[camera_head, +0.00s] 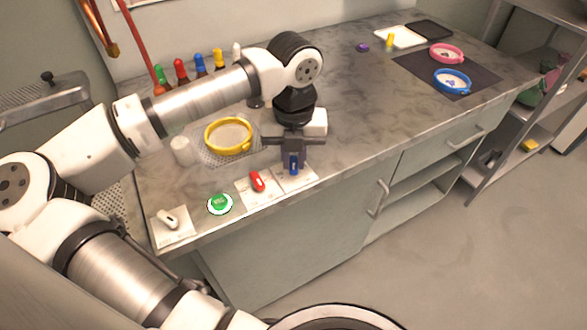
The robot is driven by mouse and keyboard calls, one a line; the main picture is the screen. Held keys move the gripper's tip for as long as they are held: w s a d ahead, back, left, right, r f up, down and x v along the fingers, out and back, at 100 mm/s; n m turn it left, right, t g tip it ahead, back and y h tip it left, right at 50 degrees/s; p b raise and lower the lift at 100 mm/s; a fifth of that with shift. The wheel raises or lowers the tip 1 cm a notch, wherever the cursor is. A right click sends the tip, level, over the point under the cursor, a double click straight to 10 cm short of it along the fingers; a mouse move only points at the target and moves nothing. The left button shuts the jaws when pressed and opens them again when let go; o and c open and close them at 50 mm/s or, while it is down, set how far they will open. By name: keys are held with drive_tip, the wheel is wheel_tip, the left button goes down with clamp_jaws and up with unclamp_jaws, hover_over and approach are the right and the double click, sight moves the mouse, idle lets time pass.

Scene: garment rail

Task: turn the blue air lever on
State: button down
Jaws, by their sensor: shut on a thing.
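The blue air lever (294,167) stands on a pale plate (300,185) near the front edge of the counter, at the right end of a row of controls. My gripper (293,157) points down over it from behind. Its jaws are shut on the blue lever. The lower part of the lever shows below the jaws, and its upper part is partly hidden by them. I cannot tell the lever's exact angle.
A red lever (258,182), a green button (219,203) and a white lever (168,219) line the counter's front edge to the left. A yellow hoop (228,136) lies behind them. Several colored-top bottles stand at the back.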

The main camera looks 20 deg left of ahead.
sight(294, 163)
drive_tip(key=m+b, duration=0.2)
drive_tip(key=m, duration=0.1)
drive_tip(key=m+b, duration=0.3)
drive_tip(key=shift+f+m+b, duration=0.2)
drive_tip(key=shift+m+b, duration=0.1)
drive_tip(key=shift+b, duration=0.05)
drive_tip(key=m+b, duration=0.2)
drive_tip(key=m, duration=0.3)
drive_tip(key=shift+r+b, duration=0.2)
drive_tip(key=shift+b, duration=0.15)
drive_tip(key=shift+m, duration=0.4)
drive_tip(key=c, duration=1.4)
unclamp_jaws()
drive_tip(key=shift+o, duration=0.2)
drive_tip(key=shift+r, duration=0.1)
wheel_tip(294, 163, up, 14)
drive_tip(key=shift+f, duration=0.25)
